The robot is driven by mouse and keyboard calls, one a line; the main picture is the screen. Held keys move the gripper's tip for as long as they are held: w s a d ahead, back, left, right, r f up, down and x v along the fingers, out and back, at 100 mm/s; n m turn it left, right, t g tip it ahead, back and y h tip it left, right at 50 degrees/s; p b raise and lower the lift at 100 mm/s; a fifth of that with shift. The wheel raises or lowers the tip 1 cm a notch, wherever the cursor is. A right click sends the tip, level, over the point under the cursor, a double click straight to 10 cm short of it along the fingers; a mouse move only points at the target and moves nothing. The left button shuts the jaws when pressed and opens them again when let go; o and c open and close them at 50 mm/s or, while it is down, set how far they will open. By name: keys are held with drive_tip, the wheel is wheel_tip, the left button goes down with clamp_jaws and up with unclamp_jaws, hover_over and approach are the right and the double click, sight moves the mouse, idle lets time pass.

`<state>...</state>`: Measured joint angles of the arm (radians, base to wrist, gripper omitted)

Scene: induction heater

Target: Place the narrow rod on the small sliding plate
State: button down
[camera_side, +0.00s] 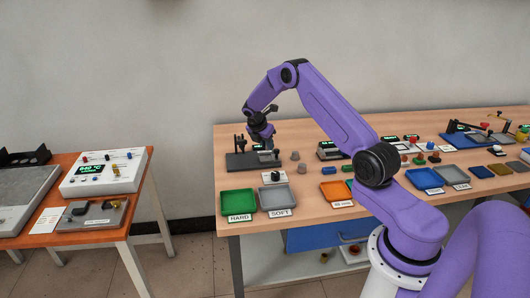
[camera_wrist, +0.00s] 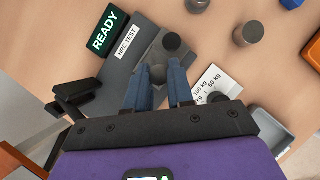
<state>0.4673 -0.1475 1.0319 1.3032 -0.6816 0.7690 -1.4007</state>
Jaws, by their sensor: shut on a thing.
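My gripper (camera_side: 264,147) is low over the dark hardness tester (camera_side: 238,161) on the main table. In the wrist view my gripper's blue fingers (camera_wrist: 159,82) are shut on a small grey piece (camera_wrist: 158,72), which seems to be the narrow rod; its length is mostly hidden. A dark round part (camera_wrist: 172,42) sits just beyond the fingertips, over the tester's grey base. I cannot tell whether the held piece touches the tester. The small sliding plate is not clearly identifiable; a grey plate unit with dark blocks (camera_side: 92,214) lies on the left orange table.
Two grey cylinders (camera_side: 302,168) stand right of the tester. Green HARD (camera_side: 238,202) and grey SOFT (camera_side: 274,197) trays lie in front. A weight-selector box (camera_side: 273,177) sits close to my gripper. A white control box (camera_side: 103,171) stands on the left table. A gap separates the tables.

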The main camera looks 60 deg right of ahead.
sight(268, 157)
drive_tip(key=shift+w+d+f, duration=0.2)
drive_tip(key=shift+w+f, duration=0.15)
drive_tip(key=shift+f, duration=0.15)
drive_tip(key=shift+w+d+f, duration=0.15)
drive_tip(key=shift+w+f, duration=0.15)
drive_tip(key=shift+f, duration=1.5)
drive_tip(key=c, duration=1.3)
unclamp_jaws()
drive_tip(key=shift+f, duration=0.1)
drive_tip(key=shift+o, duration=0.2)
wheel_tip(268, 157, up, 10)
drive_tip(key=a, duration=0.1)
drive_tip(key=shift+a, duration=0.2)
drive_tip(key=shift+a, duration=0.1)
